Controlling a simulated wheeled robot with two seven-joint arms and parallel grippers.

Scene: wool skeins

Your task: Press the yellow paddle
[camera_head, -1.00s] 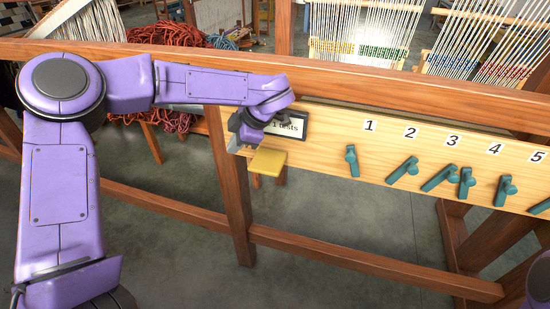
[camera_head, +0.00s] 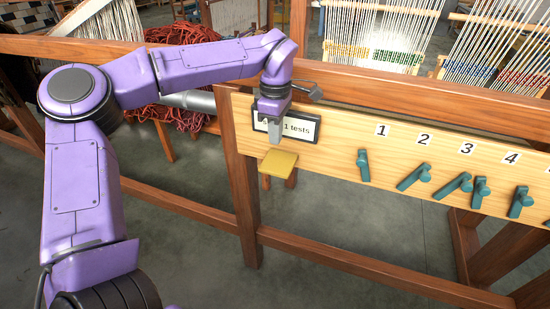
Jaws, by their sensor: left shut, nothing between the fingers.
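The yellow paddle (camera_head: 279,163) is a flat square plate that juts out from the left end of a pale wooden board (camera_head: 340,150). My left gripper (camera_head: 274,146) is shut and empty, pointing down just above the back part of the paddle. I cannot tell whether its tips touch the paddle. The gripper partly covers a framed sign (camera_head: 300,127) on which "1 tests" can be read. My right gripper is not in view.
Several teal levers (camera_head: 363,165) sit on the board under number labels to the right. A brown wooden beam (camera_head: 420,90) runs above the board, and a post (camera_head: 244,200) stands below. Red yarn (camera_head: 165,50) hangs behind my left arm.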

